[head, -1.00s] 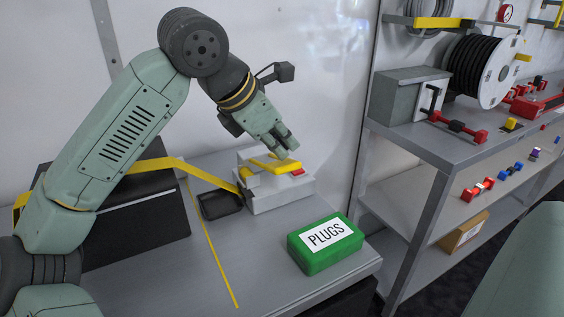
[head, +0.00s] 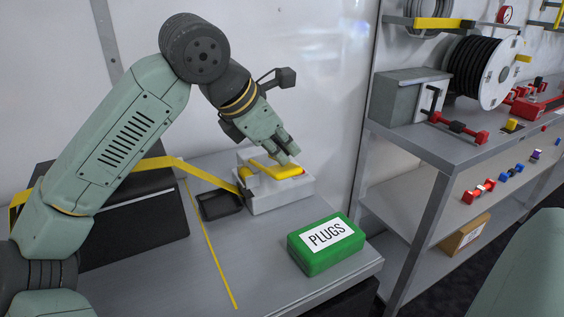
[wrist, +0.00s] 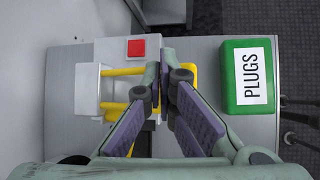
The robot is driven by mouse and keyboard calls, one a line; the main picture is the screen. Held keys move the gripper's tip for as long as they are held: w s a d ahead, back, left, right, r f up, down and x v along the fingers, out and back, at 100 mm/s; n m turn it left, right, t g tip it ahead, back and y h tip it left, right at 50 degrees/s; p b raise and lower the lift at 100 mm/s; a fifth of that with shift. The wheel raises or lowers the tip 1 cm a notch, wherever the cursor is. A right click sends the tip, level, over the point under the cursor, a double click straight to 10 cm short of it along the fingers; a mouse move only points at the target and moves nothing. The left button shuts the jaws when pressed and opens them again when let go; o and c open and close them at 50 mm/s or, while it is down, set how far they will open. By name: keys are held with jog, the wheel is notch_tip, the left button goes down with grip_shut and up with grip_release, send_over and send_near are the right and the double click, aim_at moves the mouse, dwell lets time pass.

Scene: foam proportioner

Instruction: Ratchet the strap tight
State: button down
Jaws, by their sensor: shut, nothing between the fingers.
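The yellow strap (head: 155,163) runs over a black case and down to the white-grey ratchet block (head: 265,203) on the bench. The ratchet's yellow handle (head: 286,172) lies low across the block's top. It also shows in the wrist view as yellow bars (wrist: 120,72) beside a red square (wrist: 137,47) on the block. My gripper (head: 287,157) is shut and empty, its fingertips right over the handle. In the wrist view, the shut fingertips (wrist: 158,75) lie over the block's right part and hide some of the handle. I cannot tell whether they touch it.
A green PLUGS box (head: 326,244) stands on the bench right of the block. A small dark tray (head: 219,204) lies left of it, beside a thin yellow line (head: 210,245). The black case (head: 140,215) stands at the left. A shelf unit (head: 430,150) is at the right.

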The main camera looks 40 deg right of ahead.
aim_at(287, 167)
jog(key=shift+s+a+f+b, duration=0.1)
jog(key=shift+s+f+b, duration=0.2)
jog(key=shift+f+b, duration=0.45)
jog(key=shift+s+a+f+b, duration=0.1)
jog(key=shift+s+f+b, duration=0.15)
jog(key=shift+f+b, duration=0.45)
dwell(1.2)
jog(key=shift+d, duration=0.1)
dwell(0.5)
jog(key=shift+w+d+r+p, duration=0.1)
jog(key=shift+w+r+p, duration=0.2)
jog(key=shift+r+p, duration=0.5)
jog(key=shift+w+d+r+p, duration=0.1)
jog(key=shift+w+r+p, duration=0.25)
jog(key=shift+r+p, duration=0.4)
jog(key=shift+w+r+p, duration=0.3)
jog(key=shift+r+p, duration=0.25)
jog(key=shift+r, duration=0.4)
jog(key=shift+w+d+r+p, duration=0.1)
jog(key=shift+w+r+p, duration=0.15)
jog(key=shift+r+p, duration=0.5)
jog(key=shift+w+d+r+p, duration=0.1)
jog(key=shift+w+r+p, duration=0.2)
jog(key=shift+r+p, duration=0.4)
jog(key=shift+w+r+p, duration=0.25)
jog(key=shift+r+p, duration=0.3)
jog(key=shift+r, duration=0.35)
